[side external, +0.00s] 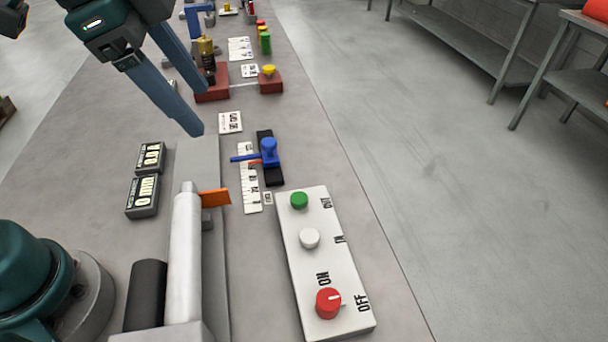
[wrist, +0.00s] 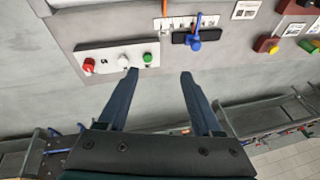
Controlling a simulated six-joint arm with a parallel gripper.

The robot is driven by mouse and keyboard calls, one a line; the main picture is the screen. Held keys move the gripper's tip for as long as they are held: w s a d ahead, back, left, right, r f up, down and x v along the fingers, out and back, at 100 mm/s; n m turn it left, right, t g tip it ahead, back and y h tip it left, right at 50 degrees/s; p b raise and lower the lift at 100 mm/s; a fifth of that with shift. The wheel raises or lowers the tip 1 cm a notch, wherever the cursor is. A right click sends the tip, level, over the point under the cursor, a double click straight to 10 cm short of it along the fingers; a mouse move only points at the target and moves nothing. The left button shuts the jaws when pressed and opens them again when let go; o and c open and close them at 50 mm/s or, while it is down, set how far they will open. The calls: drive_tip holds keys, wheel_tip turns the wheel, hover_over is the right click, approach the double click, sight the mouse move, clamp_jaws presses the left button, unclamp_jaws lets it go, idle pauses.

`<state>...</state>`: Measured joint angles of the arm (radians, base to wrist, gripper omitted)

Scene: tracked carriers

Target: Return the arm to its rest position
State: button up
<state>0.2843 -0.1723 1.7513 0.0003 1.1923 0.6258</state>
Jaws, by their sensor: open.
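My gripper (side external: 188,106) is at the upper left of the side view, raised above the table, with its long blue fingers apart and nothing between them. In the wrist view my gripper (wrist: 158,74) is open and empty, its fingertips just below the edge of the white control panel. The white control panel (side external: 316,266) carries a green button (side external: 299,200), a white button (side external: 309,238) and a red knob (side external: 328,302); it also shows in the wrist view (wrist: 107,64). A blue lever slider (side external: 268,152) stands beyond the panel on a black base.
Two counter boxes (side external: 142,196) sit left of a grey rail (side external: 210,165). Dark red blocks (side external: 212,92) stand farther back. Metal shelving (side external: 470,50) is across the clear floor.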

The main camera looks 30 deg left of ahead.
drive_tip(key=s+a+f+n+t+y, duration=0.1)
drive_tip(key=s+a+f+n, duration=0.5)
drive_tip(key=n, duration=0.4)
drive_tip(key=shift+s+a+f+t, duration=0.3)
drive_tip(key=shift+s+a+f, duration=0.15)
drive_tip(key=shift+s, duration=0.3)
